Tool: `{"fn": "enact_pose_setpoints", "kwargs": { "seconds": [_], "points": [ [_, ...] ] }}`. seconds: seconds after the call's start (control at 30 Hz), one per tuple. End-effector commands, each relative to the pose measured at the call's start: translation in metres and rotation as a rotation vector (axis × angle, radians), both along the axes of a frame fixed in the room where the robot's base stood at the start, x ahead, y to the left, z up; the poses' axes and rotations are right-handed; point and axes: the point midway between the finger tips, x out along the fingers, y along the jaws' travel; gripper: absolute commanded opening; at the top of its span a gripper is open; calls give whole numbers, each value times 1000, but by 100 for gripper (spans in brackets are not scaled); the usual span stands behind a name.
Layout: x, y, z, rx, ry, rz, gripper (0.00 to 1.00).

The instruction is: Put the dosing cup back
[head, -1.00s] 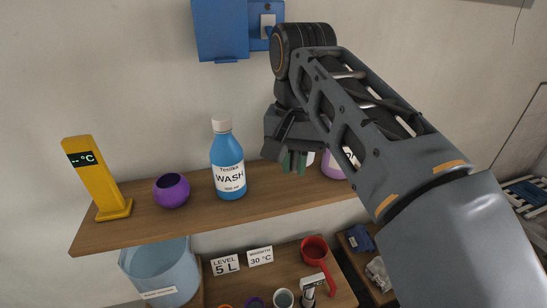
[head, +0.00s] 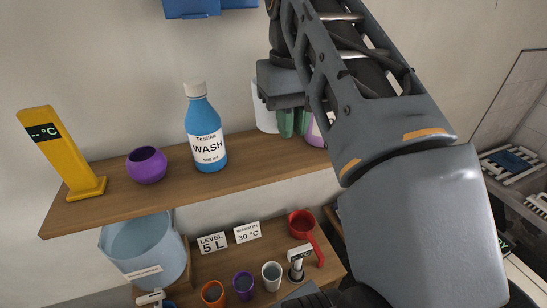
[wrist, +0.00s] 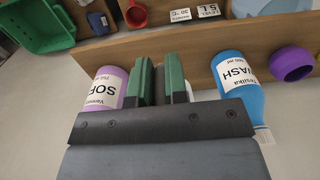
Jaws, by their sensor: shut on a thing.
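My gripper (wrist: 160,84) has green fingers close together over the wooden shelf, between the blue wash bottle (head: 205,130) and the purple softener bottle (head: 314,135).
A purple round pot (head: 146,166) and a yellow thermometer (head: 61,150) stand on the shelf's left part. Below are a pale blue bucket (head: 143,250), several small cups, a red scoop (head: 301,224) and two label cards. A green crate (wrist: 40,25) shows in the wrist view.

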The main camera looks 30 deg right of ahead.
Motion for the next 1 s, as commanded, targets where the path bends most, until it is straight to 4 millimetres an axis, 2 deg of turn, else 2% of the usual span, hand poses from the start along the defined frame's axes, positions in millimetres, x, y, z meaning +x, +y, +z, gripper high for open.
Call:
{"fn": "enact_pose_setpoints", "kwargs": {
  "seconds": [0.03,0.07,0.13,0.2,0.4,0.67,0.77,0.9,1.0],
  "points": [
    [11,-3,-8,1,3,0,0],
    [16,-5,-5,1,3,1,0],
    [30,-9,-10,1,4,1,0],
    [39,-12,-24,1,4,2,0],
    [59,-18,-50,0,1,3,0],
    [69,-21,-63,0,-1,3,0],
    [77,-24,-73,1,3,3,0],
    [75,-23,-92,0,0,4,0],
    [75,-23,-99,0,-2,4,0]
  ]
}}
